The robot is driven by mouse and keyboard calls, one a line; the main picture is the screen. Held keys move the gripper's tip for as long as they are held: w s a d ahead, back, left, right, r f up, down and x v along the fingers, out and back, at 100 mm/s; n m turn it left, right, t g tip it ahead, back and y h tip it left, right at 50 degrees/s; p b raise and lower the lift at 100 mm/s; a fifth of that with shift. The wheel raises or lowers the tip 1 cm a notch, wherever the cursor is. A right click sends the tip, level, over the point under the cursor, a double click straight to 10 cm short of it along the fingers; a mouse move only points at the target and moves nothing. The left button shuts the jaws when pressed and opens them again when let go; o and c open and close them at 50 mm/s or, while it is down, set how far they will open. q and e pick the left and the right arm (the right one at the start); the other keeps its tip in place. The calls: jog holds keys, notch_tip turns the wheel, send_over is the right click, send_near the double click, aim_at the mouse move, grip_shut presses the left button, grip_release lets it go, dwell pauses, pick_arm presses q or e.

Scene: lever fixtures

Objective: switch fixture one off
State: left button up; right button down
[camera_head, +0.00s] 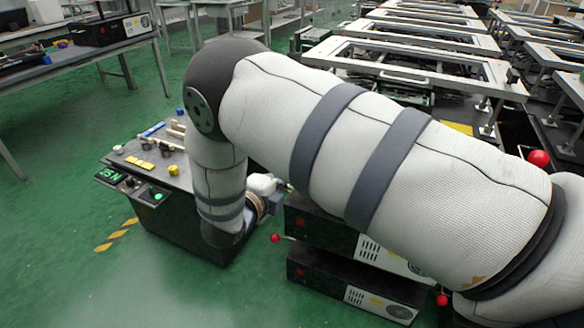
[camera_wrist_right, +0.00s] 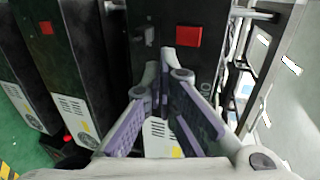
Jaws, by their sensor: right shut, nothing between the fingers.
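Black fixture boxes with white vented labels are stacked low in the head view, one (camera_head: 350,284) at the bottom. Red ball lever ends show beside them: one (camera_head: 275,238) at left, one (camera_head: 442,299) at lower right and one (camera_head: 538,158) at upper right. I cannot tell which fixture is number one. My right arm crosses the head view and hides much of the stack. In the right wrist view, my right gripper (camera_wrist_right: 163,85) is shut and empty, in front of a black box with a red square (camera_wrist_right: 188,36). My left gripper is not in view.
A black bench unit (camera_head: 155,192) with green lights and small parts on top stands left of the stack. Metal frames (camera_head: 430,65) fill the back right. Green floor (camera_head: 60,240) is open at left. A metal rod (camera_wrist_right: 255,12) runs at the top right of the wrist view.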

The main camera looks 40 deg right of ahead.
jog(key=v, duration=0.4)
jog(key=shift+a+f, duration=0.2)
jog(key=shift+f, duration=0.1)
